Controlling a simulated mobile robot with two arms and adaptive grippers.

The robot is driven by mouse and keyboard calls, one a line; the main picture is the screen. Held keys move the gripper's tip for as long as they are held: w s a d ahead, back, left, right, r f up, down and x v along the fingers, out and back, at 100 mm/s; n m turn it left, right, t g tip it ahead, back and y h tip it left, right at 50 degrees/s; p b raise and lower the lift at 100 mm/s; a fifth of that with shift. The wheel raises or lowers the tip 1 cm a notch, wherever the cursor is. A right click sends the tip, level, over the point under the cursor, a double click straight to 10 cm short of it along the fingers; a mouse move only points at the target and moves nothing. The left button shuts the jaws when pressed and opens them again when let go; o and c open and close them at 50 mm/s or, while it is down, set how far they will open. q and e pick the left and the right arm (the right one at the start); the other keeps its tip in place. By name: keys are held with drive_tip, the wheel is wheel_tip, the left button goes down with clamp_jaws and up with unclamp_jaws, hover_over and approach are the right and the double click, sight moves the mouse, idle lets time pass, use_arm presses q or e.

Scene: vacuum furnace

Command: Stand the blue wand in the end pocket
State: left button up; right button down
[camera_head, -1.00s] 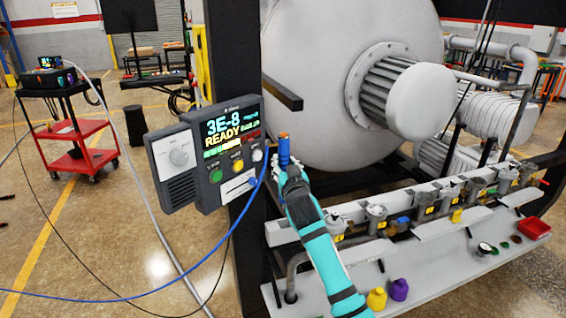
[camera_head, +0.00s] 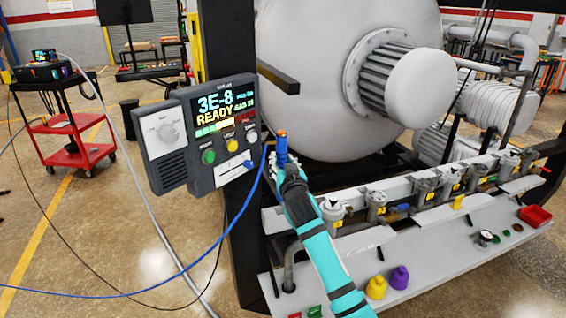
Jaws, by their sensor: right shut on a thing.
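My right gripper (camera_head: 283,166) is shut on the blue wand (camera_head: 281,149), which stands upright with an orange-brown tip at its top. The gripper hides the wand's lower part. A blue cable curves down and left from near the gripper, past the panel's right edge. The wand is just right of the control panel and in front of the big grey vessel. I cannot make out the end pocket for certain. My left gripper is not in view.
The control panel (camera_head: 208,180) shows "READY". A manifold with several grey valves (camera_head: 377,204) runs right, above a grey shelf (camera_head: 420,255). A red cart (camera_head: 70,142) stands left.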

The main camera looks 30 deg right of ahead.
wheel_tip(320, 180, down, 7)
drive_tip(key=b, duration=0.6)
drive_tip(key=shift+f, duration=0.35)
idle(0.8)
drive_tip(key=c, duration=0.9)
unclamp_jaws()
drive_tip(key=shift+f, duration=0.1)
drive_tip(key=v, duration=1.2)
drive_tip(key=shift+a, duration=0.1)
